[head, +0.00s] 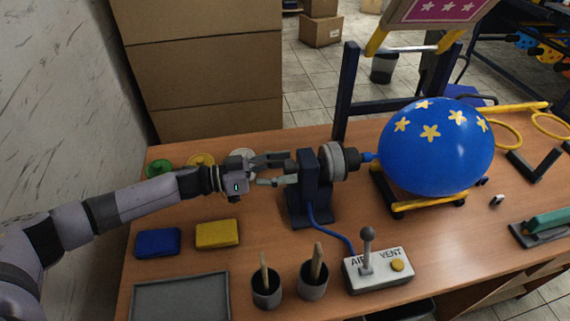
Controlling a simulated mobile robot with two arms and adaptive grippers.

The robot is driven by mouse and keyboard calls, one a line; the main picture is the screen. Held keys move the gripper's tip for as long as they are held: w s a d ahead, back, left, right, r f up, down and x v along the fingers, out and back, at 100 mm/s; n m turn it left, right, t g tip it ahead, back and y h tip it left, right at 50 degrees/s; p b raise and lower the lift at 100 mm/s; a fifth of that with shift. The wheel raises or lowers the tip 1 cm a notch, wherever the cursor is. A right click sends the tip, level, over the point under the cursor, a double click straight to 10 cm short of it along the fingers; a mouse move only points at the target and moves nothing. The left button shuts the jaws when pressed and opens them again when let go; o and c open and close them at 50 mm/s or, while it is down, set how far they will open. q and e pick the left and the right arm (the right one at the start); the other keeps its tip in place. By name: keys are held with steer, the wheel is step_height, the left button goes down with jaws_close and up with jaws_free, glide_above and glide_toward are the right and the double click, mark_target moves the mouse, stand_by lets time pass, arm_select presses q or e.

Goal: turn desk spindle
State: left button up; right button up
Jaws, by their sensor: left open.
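The desk spindle is a dark blue stand (311,192) with a grey round chuck (339,161) on its right side. A blue balloon (436,146) with yellow stars sits to the right, its neck at the chuck, above a black and yellow cradle (428,206). My left gripper (277,171) is open at the left side of the spindle stand, its fingers pointing right. Whether its fingers touch the spindle I cannot tell. My right gripper is not in view.
An air and vent lever box (378,271) stands in front of the balloon. Two brush cups (267,289) (313,280), a grey tray (180,299), blue (158,243) and yellow pads (219,234) lie at the front left. A dark blue frame (347,92) stands behind.

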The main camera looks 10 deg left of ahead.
arm_select(q)
steer(key=shift+w+d, duration=0.15)
steer(key=shift+d, duration=0.1)
steer(key=shift+c, duration=0.3)
steer(key=c, duration=1.1)
